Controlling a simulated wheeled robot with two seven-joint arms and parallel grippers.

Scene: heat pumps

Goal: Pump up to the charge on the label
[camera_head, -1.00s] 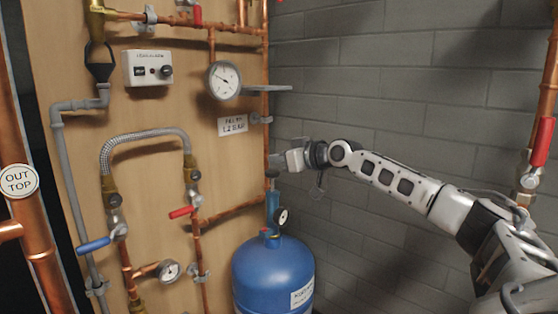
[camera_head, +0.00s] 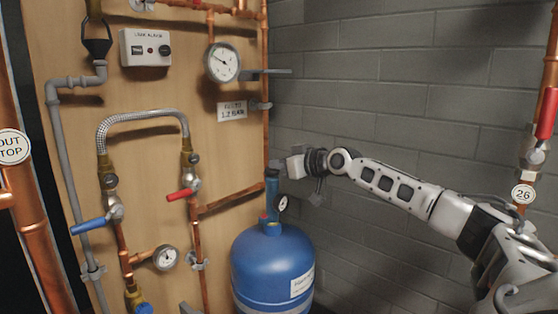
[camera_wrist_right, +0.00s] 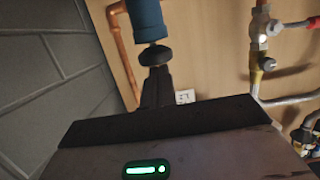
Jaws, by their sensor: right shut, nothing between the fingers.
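The blue hand pump (camera_head: 272,192) stands upright on the blue vessel (camera_head: 272,258), with a small gauge (camera_head: 282,203) at its side. My right gripper (camera_head: 281,170) is shut and empty at the pump's top. In the right wrist view its closed fingers (camera_wrist_right: 157,85) point at the pump's black knob (camera_wrist_right: 155,55), which sits close to the blue pump body (camera_wrist_right: 147,20). I cannot tell whether they touch. The label (camera_head: 232,110) on the board appears to read 1.2 bar. The large round gauge (camera_head: 222,62) hangs above it; its reading is too small to tell. My left gripper is out of view.
The wooden board carries copper pipes, a blue lever valve (camera_head: 90,226), a red lever valve (camera_head: 182,195), a small gauge (camera_head: 166,258) and an alarm box (camera_head: 146,47). Brick wall (camera_head: 400,100) stands behind my right arm.

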